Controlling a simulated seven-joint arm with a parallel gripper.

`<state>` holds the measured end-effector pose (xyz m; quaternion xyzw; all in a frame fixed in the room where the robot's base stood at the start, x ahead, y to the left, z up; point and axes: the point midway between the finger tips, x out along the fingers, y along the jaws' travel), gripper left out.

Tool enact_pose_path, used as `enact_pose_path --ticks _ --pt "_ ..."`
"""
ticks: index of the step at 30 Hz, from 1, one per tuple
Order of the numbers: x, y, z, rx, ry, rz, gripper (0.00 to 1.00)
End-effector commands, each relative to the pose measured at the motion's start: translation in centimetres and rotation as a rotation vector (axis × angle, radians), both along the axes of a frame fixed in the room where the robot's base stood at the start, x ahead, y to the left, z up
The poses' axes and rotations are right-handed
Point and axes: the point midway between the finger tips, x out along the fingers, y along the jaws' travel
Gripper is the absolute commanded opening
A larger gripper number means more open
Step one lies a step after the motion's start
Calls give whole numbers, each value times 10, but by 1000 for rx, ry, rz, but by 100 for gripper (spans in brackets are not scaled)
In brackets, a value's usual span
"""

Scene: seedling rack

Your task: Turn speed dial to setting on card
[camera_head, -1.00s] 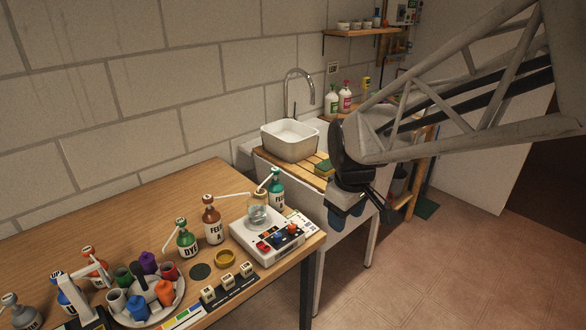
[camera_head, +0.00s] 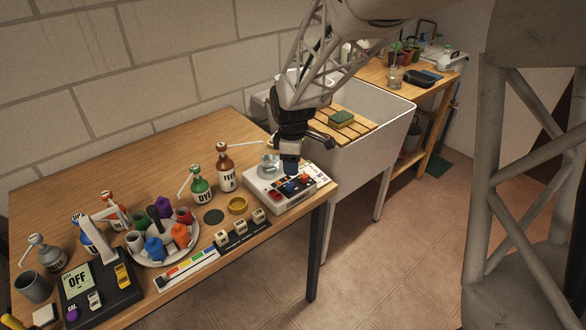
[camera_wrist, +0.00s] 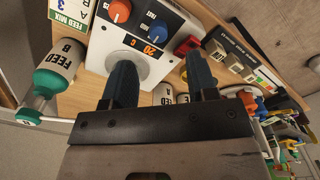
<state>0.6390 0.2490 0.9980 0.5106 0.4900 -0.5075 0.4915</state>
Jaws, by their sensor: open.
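The white stirrer unit (camera_head: 262,190) stands at the table's right end. Its panel shows a blue dial (camera_wrist: 160,25), with small words beside it that look like MID and FAST, an orange dial (camera_wrist: 119,11) and a red button (camera_wrist: 187,45). An orange readout (camera_wrist: 154,34) reads 20 C. A card headed FEED MIX (camera_wrist: 71,18) lies beside the unit, cut off by the frame edge; its setting is not fully readable. My gripper (camera_wrist: 160,62) is open and empty, fingers pointing down over the unit.
Labelled blocks (camera_head: 240,226) lie in front. The sink (camera_head: 370,120) is behind right.

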Motion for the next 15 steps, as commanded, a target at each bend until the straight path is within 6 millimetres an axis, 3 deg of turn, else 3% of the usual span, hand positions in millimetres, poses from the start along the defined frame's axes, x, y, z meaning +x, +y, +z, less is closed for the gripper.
enact_pose_path --ticks 15 --pt "5 9 -8 -2 5 38 53"
